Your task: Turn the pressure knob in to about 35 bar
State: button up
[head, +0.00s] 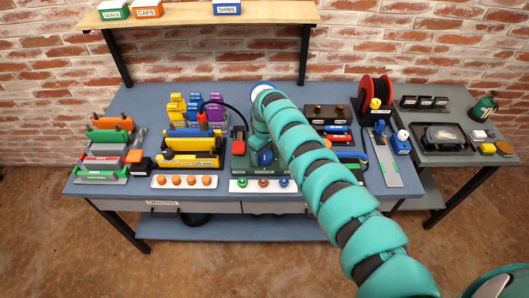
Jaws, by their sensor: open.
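The end of my arm comes down over a dark green test unit (239,163) in the middle of the bench. My gripper (264,150) is at this unit, open, with its fingertips hard to make out behind my wrist. A blue round part (265,158) shows right at the end of my arm; I cannot tell whether it is the pressure knob or whether the gripper touches it. A red part (238,140) stands on the unit just left of my wrist. No pressure reading can be read, and my arm covers the unit's right side.
A yellow block (192,150) with a black hose stands left of the unit. A white strip (262,184) with coloured buttons lies in front. A red hose reel (376,92) and a grey plate (396,165) are to the right. A shelf (200,20) overhangs the back.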

jog(key=shift+c, duration=0.4)
jog(key=c, duration=0.9)
